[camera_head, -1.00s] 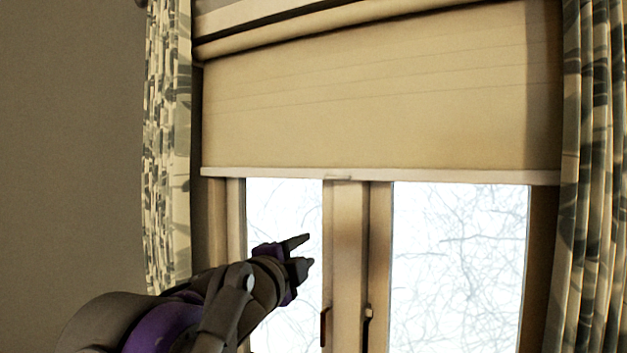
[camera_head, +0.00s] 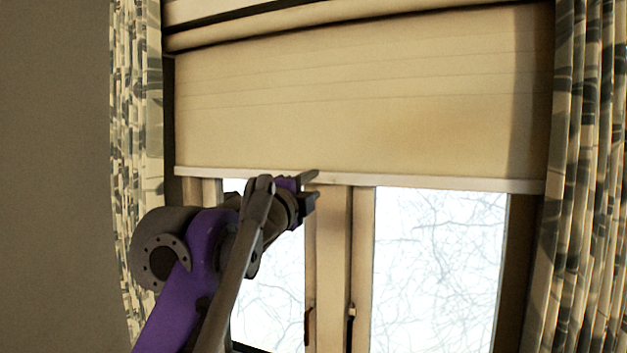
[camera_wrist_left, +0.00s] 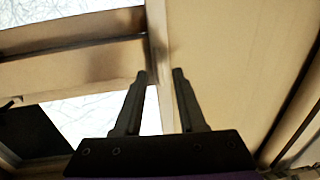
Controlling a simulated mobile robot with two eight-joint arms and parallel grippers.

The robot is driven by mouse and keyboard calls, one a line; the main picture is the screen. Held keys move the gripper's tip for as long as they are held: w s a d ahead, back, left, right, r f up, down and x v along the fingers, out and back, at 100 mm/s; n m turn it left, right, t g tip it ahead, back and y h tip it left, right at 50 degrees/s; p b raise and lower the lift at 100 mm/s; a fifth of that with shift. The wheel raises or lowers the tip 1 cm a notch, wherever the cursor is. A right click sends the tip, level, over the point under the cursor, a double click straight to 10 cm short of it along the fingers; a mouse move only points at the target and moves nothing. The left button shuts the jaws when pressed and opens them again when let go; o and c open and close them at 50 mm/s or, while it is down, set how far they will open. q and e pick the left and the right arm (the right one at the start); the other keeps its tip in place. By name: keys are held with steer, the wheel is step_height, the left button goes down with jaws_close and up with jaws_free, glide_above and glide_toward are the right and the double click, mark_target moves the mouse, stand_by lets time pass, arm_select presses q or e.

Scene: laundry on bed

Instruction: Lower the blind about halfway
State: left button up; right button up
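The beige roller blind (camera_head: 360,100) covers the upper part of the window, and its pale bottom rail (camera_head: 440,182) hangs level with the tops of the panes. My left gripper (camera_head: 315,185) is at the rail, left of its middle in the head view. In the left wrist view its two fingers (camera_wrist_left: 160,76) are apart, with the rail (camera_wrist_left: 158,35) running in line with the gap between them. I cannot tell whether they touch it. The blind's cloth (camera_wrist_left: 225,60) lies to the right there. The small tab at the rail's middle is hidden. My right gripper is not in view.
Patterned curtains hang at the left (camera_head: 138,130) and right (camera_head: 585,170) of the window. The window frame's central post (camera_head: 333,265) has handles below. Bright glass (camera_head: 435,270) with bare branches outside shows under the blind.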

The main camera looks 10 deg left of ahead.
arm_select(q)
steer(key=shift+w+d+r, duration=0.1)
steer(key=shift+w+d, duration=0.05)
steer(key=shift+w, duration=0.55)
jaws_close()
stand_by(1.0)
